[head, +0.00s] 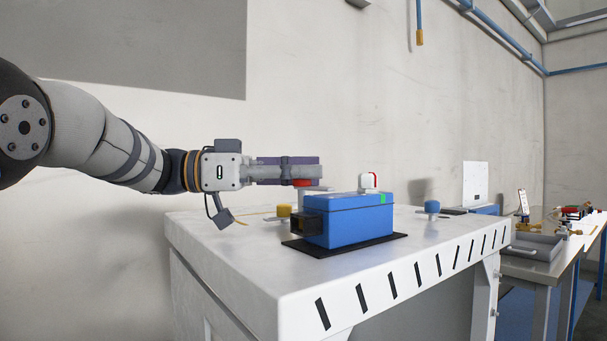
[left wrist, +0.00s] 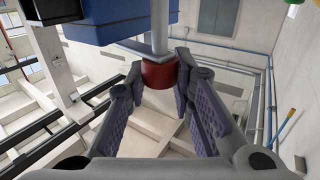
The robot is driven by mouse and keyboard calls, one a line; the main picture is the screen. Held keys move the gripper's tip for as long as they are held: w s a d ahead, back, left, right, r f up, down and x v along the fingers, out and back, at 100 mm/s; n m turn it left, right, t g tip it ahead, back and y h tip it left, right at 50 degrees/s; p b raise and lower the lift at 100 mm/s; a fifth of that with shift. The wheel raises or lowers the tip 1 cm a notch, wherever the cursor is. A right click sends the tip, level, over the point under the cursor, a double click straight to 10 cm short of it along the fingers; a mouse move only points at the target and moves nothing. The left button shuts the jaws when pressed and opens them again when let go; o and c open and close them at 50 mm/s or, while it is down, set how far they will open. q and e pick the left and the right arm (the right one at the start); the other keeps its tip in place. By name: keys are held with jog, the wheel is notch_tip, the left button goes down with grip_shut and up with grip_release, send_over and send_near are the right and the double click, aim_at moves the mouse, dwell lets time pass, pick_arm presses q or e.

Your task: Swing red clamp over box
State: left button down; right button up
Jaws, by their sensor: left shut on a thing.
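The blue box (head: 335,228), with a green patch and a red-and-white piece on top, stands on a black mat (head: 397,239) on the white table. The red clamp (head: 302,183) has a red knob on a grey post behind the box. My left gripper (head: 318,171) reaches in from the left at the red knob. In the left wrist view, the fingertips (left wrist: 160,74) are shut on the red knob (left wrist: 158,76). A grey bar and post join it, beside the blue box (left wrist: 108,20). The clamp's base is hidden in the head view. My right gripper is not in view.
A yellow-knobbed clamp (head: 284,211) stands left of the box and a blue-knobbed one (head: 432,207) to its right. The white table (head: 215,242) has clear room at the front left. A second table with a grey tray (head: 534,246) stands at the far right.

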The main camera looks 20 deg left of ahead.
pick_arm(q)
jog(key=shift+w+f+m+g+h+b, duration=0.1)
jog(key=shift+f+m+g+h+b, duration=0.1)
jog(key=shift+m+g, duration=0.3)
jog(key=shift+w+f+m+g+h+b, duration=0.1)
jog(key=shift+m+g+b, duration=0.15)
jog(key=shift+g, duration=0.45)
jog(key=shift+s+r+m+g, duration=0.15)
jog(key=shift+m+g, duration=0.3)
jog(key=shift+g, duration=0.15)
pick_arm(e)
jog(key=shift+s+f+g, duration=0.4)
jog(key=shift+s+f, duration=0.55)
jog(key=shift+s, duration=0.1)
pick_arm(q)
jog(key=shift+r, duration=0.1)
jog(key=c, duration=1.4)
grip_release()
jog(key=shift+o, duration=0.2)
jog(key=a, duration=0.7)
jog(key=s+a, duration=0.1)
jog(key=a, duration=0.3)
jog(key=shift+s+a, duration=0.2)
jog(key=shift+a, duration=0.3)
